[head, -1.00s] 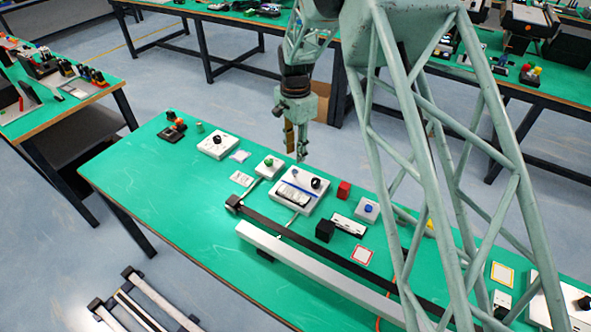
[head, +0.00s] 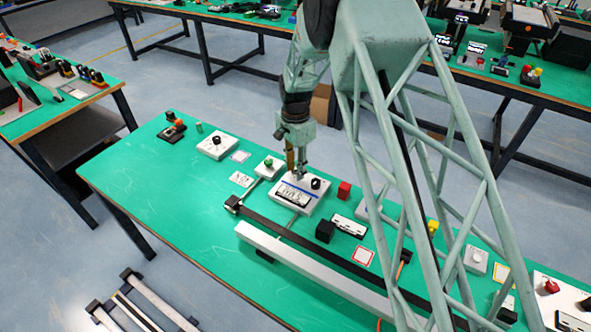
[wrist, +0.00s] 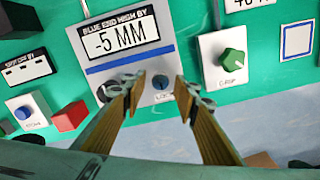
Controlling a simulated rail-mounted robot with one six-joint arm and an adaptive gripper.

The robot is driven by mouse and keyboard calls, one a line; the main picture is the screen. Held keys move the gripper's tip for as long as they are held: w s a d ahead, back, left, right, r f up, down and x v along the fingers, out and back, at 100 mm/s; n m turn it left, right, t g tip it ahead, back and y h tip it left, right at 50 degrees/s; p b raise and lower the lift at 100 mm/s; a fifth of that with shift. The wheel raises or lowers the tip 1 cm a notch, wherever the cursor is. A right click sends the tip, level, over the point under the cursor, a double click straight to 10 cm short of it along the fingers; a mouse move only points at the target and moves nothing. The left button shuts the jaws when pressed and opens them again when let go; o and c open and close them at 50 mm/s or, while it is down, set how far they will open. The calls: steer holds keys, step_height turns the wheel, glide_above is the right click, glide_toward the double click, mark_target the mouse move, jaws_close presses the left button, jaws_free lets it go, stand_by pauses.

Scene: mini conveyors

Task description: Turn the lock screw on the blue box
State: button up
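A white box (head: 288,208) with a blue stripe sits on the green table, and it also shows in the wrist view (wrist: 107,32). Its display reads "BLUE END HIGH BY -5 MM". A small blue-grey lock screw (wrist: 161,83) is on its face, with a partly hidden label below starting "LOC". A black knob (head: 316,183) is beside it, partly behind a finger in the wrist view. My gripper (head: 296,177) is over the box, pointing down. In the wrist view its fingers (wrist: 160,88) are open, one each side of the screw, with gaps visible. No fully blue box shows.
Nearby are a white box with a green knob (wrist: 232,62), a red block (head: 344,190), a black block (head: 325,231) and a white box with a blue button (wrist: 22,112). A dark rail (head: 300,242) and pale bar (head: 290,262) run in front.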

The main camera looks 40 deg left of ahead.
steer(key=c, duration=0.8)
steer(key=shift+c, duration=0.2)
steer(key=shift+n, duration=0.3)
steer(key=n, duration=0.3)
steer(key=shift+n, duration=0.3)
steer(key=n, duration=0.3)
steer(key=shift+a+n+p, duration=0.15)
steer(key=shift+n+p, duration=0.15)
steer(key=shift+n, duration=0.1)
steer(key=n, duration=0.5)
steer(key=shift+s+a+n, duration=0.1)
steer(key=shift+s+n, duration=0.05)
steer(key=shift+n, duration=2.25)
